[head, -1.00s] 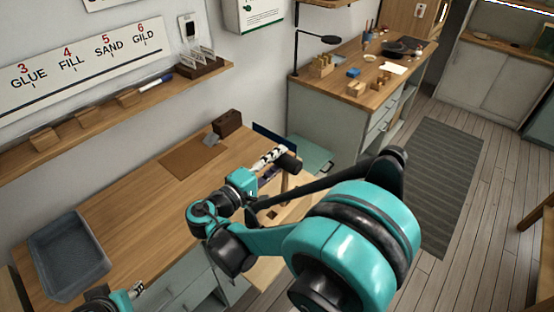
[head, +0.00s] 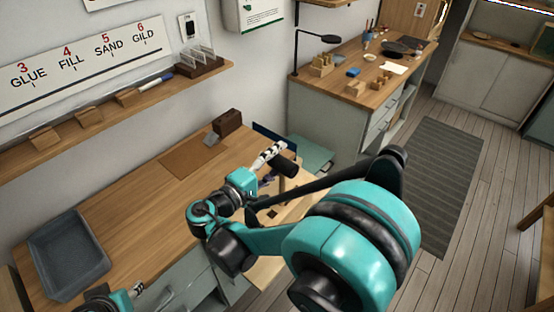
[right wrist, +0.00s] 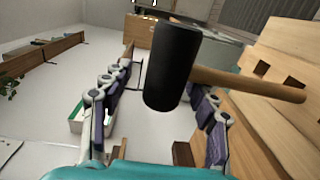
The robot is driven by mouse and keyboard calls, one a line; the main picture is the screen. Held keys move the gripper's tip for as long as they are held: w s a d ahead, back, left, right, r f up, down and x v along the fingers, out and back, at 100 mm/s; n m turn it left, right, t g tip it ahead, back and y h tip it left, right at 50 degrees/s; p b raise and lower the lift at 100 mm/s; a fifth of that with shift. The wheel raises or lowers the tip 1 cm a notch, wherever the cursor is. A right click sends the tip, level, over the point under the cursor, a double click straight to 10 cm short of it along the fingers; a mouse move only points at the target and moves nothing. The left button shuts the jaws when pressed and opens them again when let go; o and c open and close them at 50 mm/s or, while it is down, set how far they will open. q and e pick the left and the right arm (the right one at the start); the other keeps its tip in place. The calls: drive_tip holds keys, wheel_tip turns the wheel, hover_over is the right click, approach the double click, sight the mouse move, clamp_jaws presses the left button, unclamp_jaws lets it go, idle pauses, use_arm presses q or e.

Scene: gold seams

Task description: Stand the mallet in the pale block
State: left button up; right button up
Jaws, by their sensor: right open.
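The mallet (right wrist: 172,68) has a black cylindrical head and a wooden handle. In the head view, the mallet (head: 287,166) is upright, head on top, beside my right gripper (head: 270,155). In the right wrist view, my right gripper (right wrist: 160,115) is open, with the black head showing between and beyond its fingers. The pale block (right wrist: 290,50), with dark square holes, is at the right; the handle's end overlaps it near the holes. I cannot tell whether the handle sits in a hole. My left gripper (head: 138,289) is at the lower left of the head view, its opening unclear.
A grey tray (head: 68,258) stands on the bench's left end. A brown mat (head: 194,158) and a dark brown block (head: 227,122) lie farther back. The middle of the bench is clear. My right arm hides part of the bench's right end.

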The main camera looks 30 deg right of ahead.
drive_tip(key=v, duration=0.9)
idle(0.6)
wheel_tip(320, 180, up, 6)
drive_tip(key=p, duration=0.4)
drive_tip(key=shift+p, duration=0.35)
idle(0.4)
